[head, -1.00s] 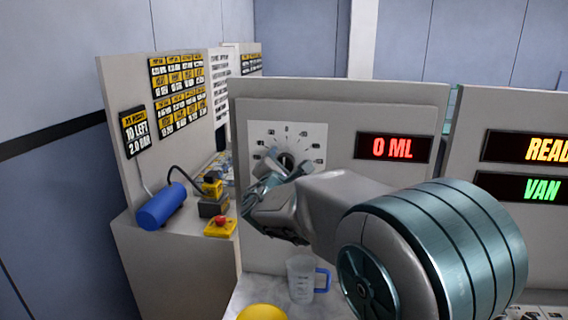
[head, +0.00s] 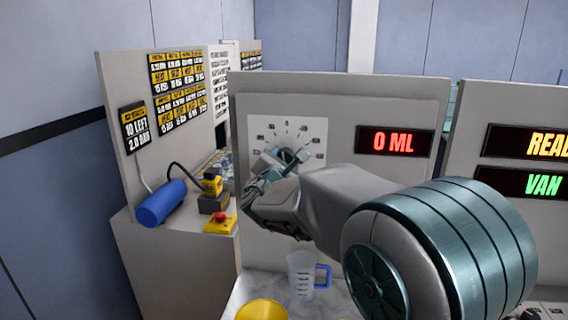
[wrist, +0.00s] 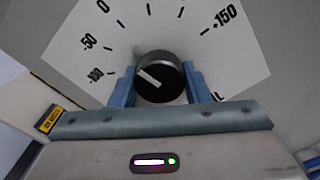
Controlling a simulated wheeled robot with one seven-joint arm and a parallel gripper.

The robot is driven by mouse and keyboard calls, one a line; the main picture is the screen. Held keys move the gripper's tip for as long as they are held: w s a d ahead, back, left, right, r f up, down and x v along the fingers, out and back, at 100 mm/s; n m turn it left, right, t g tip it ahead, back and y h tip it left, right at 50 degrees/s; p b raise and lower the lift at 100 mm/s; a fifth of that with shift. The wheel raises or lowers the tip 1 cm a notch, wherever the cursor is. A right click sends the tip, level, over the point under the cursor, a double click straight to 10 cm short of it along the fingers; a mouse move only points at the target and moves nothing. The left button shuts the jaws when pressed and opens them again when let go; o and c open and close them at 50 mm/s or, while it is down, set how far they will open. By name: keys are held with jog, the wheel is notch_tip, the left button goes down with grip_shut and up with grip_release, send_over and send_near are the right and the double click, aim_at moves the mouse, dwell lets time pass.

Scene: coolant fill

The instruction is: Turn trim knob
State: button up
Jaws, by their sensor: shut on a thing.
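The trim knob (wrist: 161,77) is round and black with a white pointer line. In the wrist view it sits between the two blue-grey fingers of my gripper (wrist: 160,70), which is shut on it. The pointer line slants up and left, roughly toward the marks between -100 and -50. The white dial plate (wrist: 165,28) around it shows 0, -50, -100 and +150. In the head view, the dial plate (head: 314,134) is on the grey panel, and my gripper (head: 281,163) hides most of the knob.
A red display (head: 393,142) reads 0 ML right of the dial. A clear jug with a blue handle (head: 301,274) and a yellow round thing (head: 261,310) are below my arm.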

jog(key=n+b, duration=0.1)
jog(key=n, duration=0.8)
jog(key=shift+n, duration=0.4)
dwell(0.4)
jog(key=o, duration=1)
jog(key=s+a+b, duration=0.2)
jog(key=s, duration=1.1)
jog(key=shift+s+a+b, duration=0.25)
jog(key=shift+s+b, duration=0.1)
jog(key=shift+b, duration=0.05)
